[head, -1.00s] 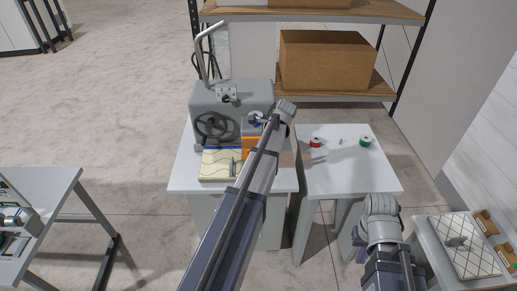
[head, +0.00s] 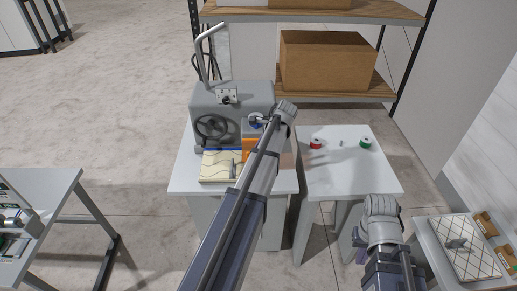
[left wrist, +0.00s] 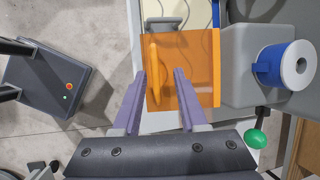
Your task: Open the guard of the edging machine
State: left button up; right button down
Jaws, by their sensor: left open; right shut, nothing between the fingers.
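The edging machine (head: 232,96) is a grey box with a handwheel on a white table. Its guard (head: 249,146) is an orange see-through panel at the machine's front, partly covered by my left arm. In the left wrist view the guard (left wrist: 188,72) lies below my left gripper (left wrist: 160,73). The guard's raised orange handle (left wrist: 154,68) shows between the open fingertips; I cannot tell whether they touch it. The left fingers are hidden in the head view. My right gripper (head: 358,238) is shut and empty, in front of the right-hand table and away from the machine.
A cream quilted piece (head: 216,166) lies at the machine's front. A blue-and-white roll (left wrist: 296,65) and a green knob (left wrist: 256,139) are beside the guard. The second table (head: 345,177) holds a red spool (head: 316,143) and a green spool (head: 366,142). Shelving stands behind.

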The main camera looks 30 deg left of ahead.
pick_arm(q)
jog(key=p+v, duration=0.6)
jog(key=v, duration=0.1)
jog(key=shift+r, duration=0.2)
jog(key=s+d+f+n+h+b, duration=0.1)
jog(key=s+d+f+n+b, duration=0.1)
jog(key=s+d+f+b, duration=0.5)
jog(key=s+d+f+n+h+b, duration=0.1)
jog(key=s+d+f+n+b, duration=0.2)
jog(key=s+d+f+b, duration=0.4)
jog(key=s+d+f+n+h+b, duration=0.1)
jog(key=s+d+f+b, duration=0.6)
jog(key=d, duration=1)
notch_tip(320, 180, down, 2)
jog(key=shift+s+f+n+h, duration=0.1)
jog(key=shift+s+n+h, duration=0.3)
jog(key=shift+s+n, duration=0.4)
jog(key=shift+s, duration=0.1)
